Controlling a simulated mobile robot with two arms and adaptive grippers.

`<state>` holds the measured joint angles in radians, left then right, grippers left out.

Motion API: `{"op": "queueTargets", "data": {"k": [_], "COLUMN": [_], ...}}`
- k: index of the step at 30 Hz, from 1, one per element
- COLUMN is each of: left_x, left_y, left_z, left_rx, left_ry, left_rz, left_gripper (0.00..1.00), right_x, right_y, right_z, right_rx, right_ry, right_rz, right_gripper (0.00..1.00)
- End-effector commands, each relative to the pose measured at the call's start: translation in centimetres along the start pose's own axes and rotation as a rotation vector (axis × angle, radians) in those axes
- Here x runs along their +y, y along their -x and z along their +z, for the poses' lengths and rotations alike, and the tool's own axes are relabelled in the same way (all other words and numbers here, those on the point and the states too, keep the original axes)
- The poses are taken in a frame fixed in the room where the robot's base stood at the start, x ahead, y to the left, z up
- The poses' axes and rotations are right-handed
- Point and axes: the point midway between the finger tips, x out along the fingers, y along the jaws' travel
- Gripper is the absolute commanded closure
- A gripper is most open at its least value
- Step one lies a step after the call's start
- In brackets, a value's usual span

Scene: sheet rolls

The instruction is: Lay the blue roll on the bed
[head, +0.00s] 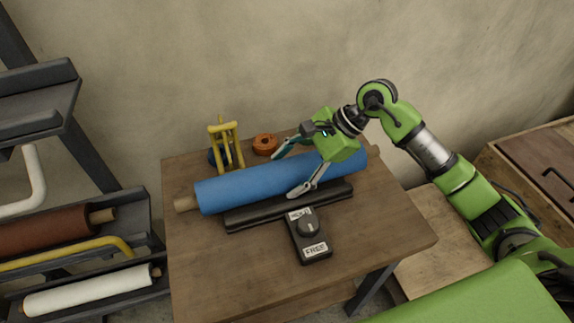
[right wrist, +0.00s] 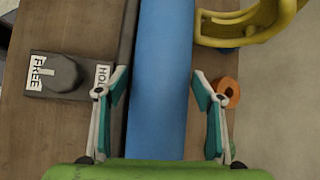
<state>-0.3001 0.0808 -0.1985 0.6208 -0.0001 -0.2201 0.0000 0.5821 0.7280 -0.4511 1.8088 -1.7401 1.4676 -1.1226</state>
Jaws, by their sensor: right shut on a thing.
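The blue roll (head: 240,190) has a tan core end at its left and lies lengthwise along the black bed (head: 240,222) on the wooden table. It also shows in the right wrist view (right wrist: 160,60), running between the fingers. My right gripper (head: 287,173) is shut on the blue roll from above, one finger on each side. The bed's front edge shows before the roll; the rest is hidden under it. I cannot tell whether the roll touches the bed. My left gripper is not in view.
A knob box (head: 309,235) labelled HOLD and FREE stands in front of the bed. Behind the roll are a yellow frame (head: 226,142) and an orange ring (head: 265,144). A rack at left holds a brown roll (head: 45,232) and a white roll (head: 85,293). The table's front left is clear.

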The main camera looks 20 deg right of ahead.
Motion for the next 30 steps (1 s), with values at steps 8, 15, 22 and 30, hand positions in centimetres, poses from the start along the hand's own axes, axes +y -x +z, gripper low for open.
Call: {"op": "queueTargets", "data": {"k": [8,15,22,30], "left_x": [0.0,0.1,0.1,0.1], "left_y": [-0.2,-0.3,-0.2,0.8], "left_z": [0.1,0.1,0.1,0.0], "left_rx": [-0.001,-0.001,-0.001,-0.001], "left_ry": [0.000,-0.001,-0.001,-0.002], "left_rz": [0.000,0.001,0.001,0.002], "left_gripper": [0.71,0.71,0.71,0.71], "right_x": [-0.2,0.2,0.2,0.1], "right_y": [-0.5,-0.9,-0.8,3.0], "right_z": [-0.3,-0.7,-0.7,-0.6], "right_rx": [-0.007,0.001,0.001,0.005], "right_ry": [0.006,0.001,0.001,0.001], "right_rz": [-0.015,-0.002,-0.003,-0.006], "right_gripper": [0.94,0.21,0.21,0.21]}}
